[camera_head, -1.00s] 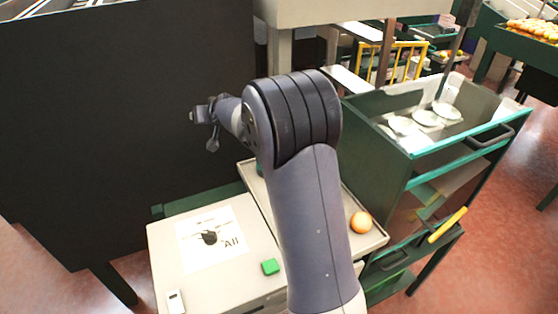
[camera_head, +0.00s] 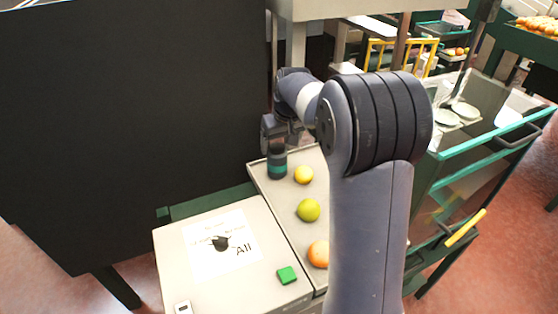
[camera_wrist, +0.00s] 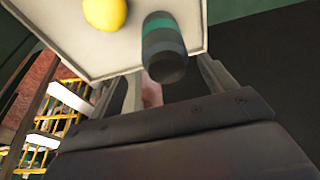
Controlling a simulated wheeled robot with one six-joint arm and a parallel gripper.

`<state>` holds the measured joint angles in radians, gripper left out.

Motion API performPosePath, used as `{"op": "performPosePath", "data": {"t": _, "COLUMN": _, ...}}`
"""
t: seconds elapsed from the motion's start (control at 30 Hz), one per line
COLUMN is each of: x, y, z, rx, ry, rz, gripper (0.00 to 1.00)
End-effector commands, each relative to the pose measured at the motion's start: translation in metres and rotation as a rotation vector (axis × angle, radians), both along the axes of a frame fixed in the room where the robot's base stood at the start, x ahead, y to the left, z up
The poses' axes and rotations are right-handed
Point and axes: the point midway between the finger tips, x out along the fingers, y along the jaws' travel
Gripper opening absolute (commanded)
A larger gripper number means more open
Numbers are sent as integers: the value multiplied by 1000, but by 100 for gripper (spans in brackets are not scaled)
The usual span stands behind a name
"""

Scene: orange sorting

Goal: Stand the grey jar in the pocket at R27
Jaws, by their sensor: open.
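The grey jar (camera_head: 277,164), dark with a teal band, stands upright at the far left corner of the beige tray (camera_head: 262,184). In the wrist view the jar (camera_wrist: 164,50) shows near the tray's edge, just beyond the fingers. My gripper (camera_head: 278,132) is above and close to the jar in the head view. In the wrist view my gripper (camera_wrist: 170,85) is open, with its fingers apart and the jar in line with the gap. I cannot tell whether the fingers touch the jar. No pocket marked R27 can be made out.
A yellow fruit (camera_head: 303,174), a green fruit (camera_head: 308,210) and an orange (camera_head: 318,254) lie on the tray. A dark panel (camera_head: 130,130) stands close on the left.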

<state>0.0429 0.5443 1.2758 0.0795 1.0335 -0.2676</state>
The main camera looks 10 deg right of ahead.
Motion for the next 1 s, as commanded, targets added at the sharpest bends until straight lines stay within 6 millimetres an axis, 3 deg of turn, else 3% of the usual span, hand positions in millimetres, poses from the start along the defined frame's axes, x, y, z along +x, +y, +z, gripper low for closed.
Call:
{"op": "performPosePath", "data": {"t": 0.27, "x": 6, "y": 3, "z": -23, "rx": 1, "ry": 0, "rz": 1, "gripper": 79}}
{"op": "performPosePath", "data": {"t": 0.57, "x": 14, "y": 10, "z": -62, "rx": 1, "ry": 0, "rz": 1, "gripper": 79}}
{"op": "performPosePath", "data": {"t": 0.87, "x": 15, "y": 10, "z": -67, "rx": 1, "ry": -3, "rz": 1, "gripper": 79}}
{"op": "performPosePath", "data": {"t": 1.0, "x": 15, "y": 10, "z": -67, "rx": 2, "ry": -3, "rz": 0, "gripper": 68}}
